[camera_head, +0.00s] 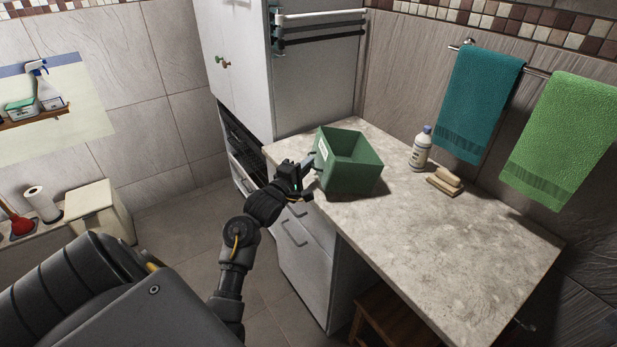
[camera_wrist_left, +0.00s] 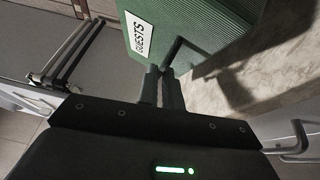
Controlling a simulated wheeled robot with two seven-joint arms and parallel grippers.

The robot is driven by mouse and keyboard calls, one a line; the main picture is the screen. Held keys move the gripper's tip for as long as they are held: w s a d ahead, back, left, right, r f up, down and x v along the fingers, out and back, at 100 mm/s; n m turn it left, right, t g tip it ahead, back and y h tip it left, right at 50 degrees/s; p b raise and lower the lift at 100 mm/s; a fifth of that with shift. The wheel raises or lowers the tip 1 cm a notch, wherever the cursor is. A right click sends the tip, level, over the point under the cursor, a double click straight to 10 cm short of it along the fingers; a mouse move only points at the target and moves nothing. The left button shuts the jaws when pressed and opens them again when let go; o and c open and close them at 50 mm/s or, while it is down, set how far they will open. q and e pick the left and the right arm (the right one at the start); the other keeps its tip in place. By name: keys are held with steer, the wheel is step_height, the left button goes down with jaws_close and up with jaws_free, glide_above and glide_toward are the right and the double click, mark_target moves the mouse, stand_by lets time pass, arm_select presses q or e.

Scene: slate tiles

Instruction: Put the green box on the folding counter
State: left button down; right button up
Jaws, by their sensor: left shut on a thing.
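The green box (camera_head: 346,170) is an open-topped, upright bin at the back left part of the folding counter (camera_head: 440,250), which has a pale stone-like top. I cannot tell whether its base touches the top or is slightly above it. My left gripper (camera_head: 309,168) is at the box's left side, shut on it. In the left wrist view, the fingers (camera_wrist_left: 162,78) close at a dark handle-like bar by the green wall (camera_wrist_left: 200,25), which bears a white label. The counter's stone surface (camera_wrist_left: 245,80) also shows there. My right gripper is out of view.
Teal (camera_head: 478,100) and green towels (camera_head: 562,140) hang behind. A tall white cabinet (camera_head: 235,65) stands left of the counter. The counter's front right is clear.

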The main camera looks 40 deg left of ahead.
mark_target(308, 185)
arm_select(q)
steer(key=shift+w+f, duration=0.15)
steer(key=shift+f, duration=0.1)
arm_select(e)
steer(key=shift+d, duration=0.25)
arm_select(q)
steer(key=f, duration=0.3)
steer(key=shift+w+f, duration=0.25)
steer(key=c, duration=1.7)
jaws_free()
steer(key=shift+o, duration=0.7)
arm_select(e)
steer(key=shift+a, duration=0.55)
arm_select(q)
steer(key=shift+s, duration=0.1)
